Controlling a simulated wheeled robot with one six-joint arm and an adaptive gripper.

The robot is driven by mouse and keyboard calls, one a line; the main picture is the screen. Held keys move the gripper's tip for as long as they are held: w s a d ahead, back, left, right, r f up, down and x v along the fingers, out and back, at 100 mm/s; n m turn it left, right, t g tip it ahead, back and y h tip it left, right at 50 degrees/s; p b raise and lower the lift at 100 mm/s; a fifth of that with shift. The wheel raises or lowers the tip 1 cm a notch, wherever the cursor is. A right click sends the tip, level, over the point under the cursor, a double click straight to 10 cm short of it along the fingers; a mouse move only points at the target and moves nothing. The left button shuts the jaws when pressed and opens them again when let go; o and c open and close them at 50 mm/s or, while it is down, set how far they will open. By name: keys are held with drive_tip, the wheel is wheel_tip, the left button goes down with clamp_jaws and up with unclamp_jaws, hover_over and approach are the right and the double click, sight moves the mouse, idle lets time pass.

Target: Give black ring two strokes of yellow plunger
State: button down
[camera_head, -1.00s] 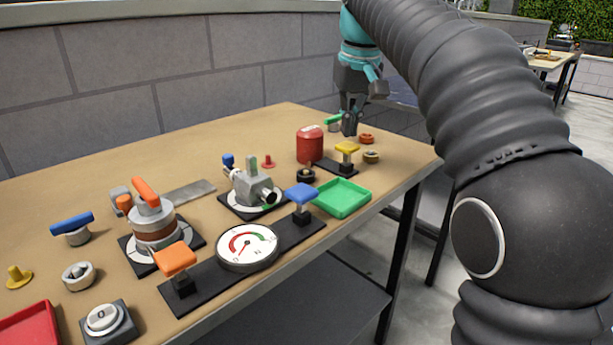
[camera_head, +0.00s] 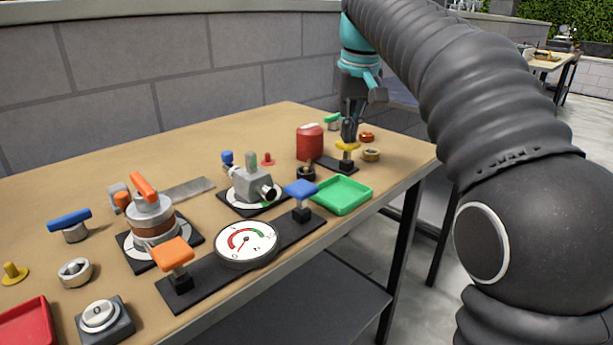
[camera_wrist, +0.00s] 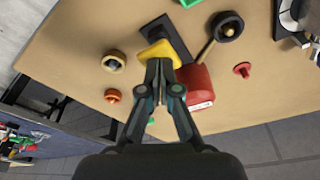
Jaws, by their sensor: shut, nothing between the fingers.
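The yellow plunger (camera_head: 347,146) is a yellow cap on a dark base plate at the table's far right. It also shows in the wrist view (camera_wrist: 160,53). My gripper (camera_head: 349,138) points down with its fingers shut and empty. Its fingertips are right at the yellow cap, in front of part of it in the wrist view; I cannot tell whether they touch. The black ring (camera_head: 306,174) sits left of the plunger plate, near the red canister, and shows in the wrist view (camera_wrist: 227,25).
The red canister (camera_head: 310,142) stands close beside the plunger. An orange ring (camera_head: 367,137) and a tan ring (camera_head: 371,155) lie to its right. A green tray (camera_head: 342,195), a blue plunger (camera_head: 301,189) and a dial (camera_head: 247,243) are nearer the front. The wall (camera_head: 120,90) runs behind the table.

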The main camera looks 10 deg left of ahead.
drive_tip(key=shift+f+b, duration=0.7)
drive_tip(key=shift+f, duration=0.6)
drive_tip(key=shift+r, duration=0.1)
drive_tip(key=shift+r+p, duration=2.1)
drive_tip(key=shift+p, duration=0.4)
drive_tip(key=shift+f, duration=0.15)
